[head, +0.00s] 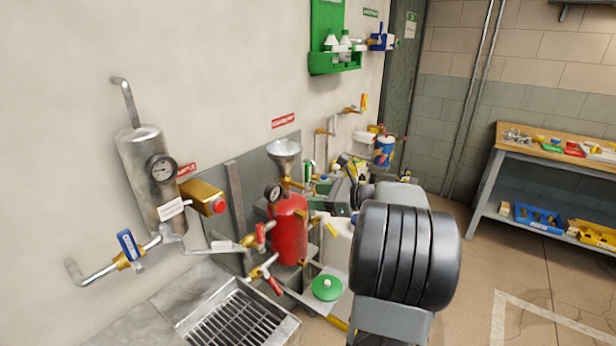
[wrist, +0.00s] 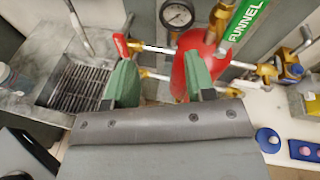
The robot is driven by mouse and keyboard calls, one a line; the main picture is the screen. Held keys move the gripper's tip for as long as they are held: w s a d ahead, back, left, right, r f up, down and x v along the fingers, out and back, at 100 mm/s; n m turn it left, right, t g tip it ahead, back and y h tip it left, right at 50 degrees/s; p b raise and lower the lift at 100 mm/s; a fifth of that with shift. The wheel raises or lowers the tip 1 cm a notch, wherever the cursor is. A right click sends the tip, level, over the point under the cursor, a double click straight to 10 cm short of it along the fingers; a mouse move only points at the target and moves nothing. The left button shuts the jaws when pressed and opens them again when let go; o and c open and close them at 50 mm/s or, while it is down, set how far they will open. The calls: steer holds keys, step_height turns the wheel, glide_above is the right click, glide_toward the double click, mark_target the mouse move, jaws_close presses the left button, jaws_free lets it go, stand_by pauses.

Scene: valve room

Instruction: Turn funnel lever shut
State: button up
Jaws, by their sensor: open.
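A metal funnel (head: 284,150) stands above a red tank (head: 289,228) at the wall. In the wrist view, a green strip marked FUNNEL (wrist: 247,18) runs up to the top edge, just right of the red tank (wrist: 192,42); it looks like the funnel lever. Its pivot is not clear there. My gripper (wrist: 158,72) is open, its two green fingers apart with nothing seen between them. The tank is behind the fingers, and the FUNNEL strip lies up and right of the right finger. In the head view my dark wrist hides most of the gripper.
A gauge (wrist: 177,14) sits beside the tank. A red-handled lever (wrist: 121,46) is on the left and a blue-handled valve (wrist: 295,71) on the right. A grated sink (head: 240,318) is at lower left. A workbench (head: 556,150) stands at far right, with open floor before it.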

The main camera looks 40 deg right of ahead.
mark_target(310, 171)
steer(key=s+d+r+m+t+h, duration=0.1)
steer(key=d+m+t+h, duration=0.2)
steer(key=d, duration=0.5)
steer(key=shift+m+t+y, duration=0.3)
steer(key=shift+m+y, duration=0.3)
steer(key=shift+m, duration=0.2)
steer(key=x, duration=0.6)
steer(key=p+x, duration=0.1)
steer(key=x, duration=0.6)
steer(key=shift+d+r, duration=0.2)
steer(key=shift+d, duration=0.05)
steer(key=shift+c, duration=0.4)
jaws_close()
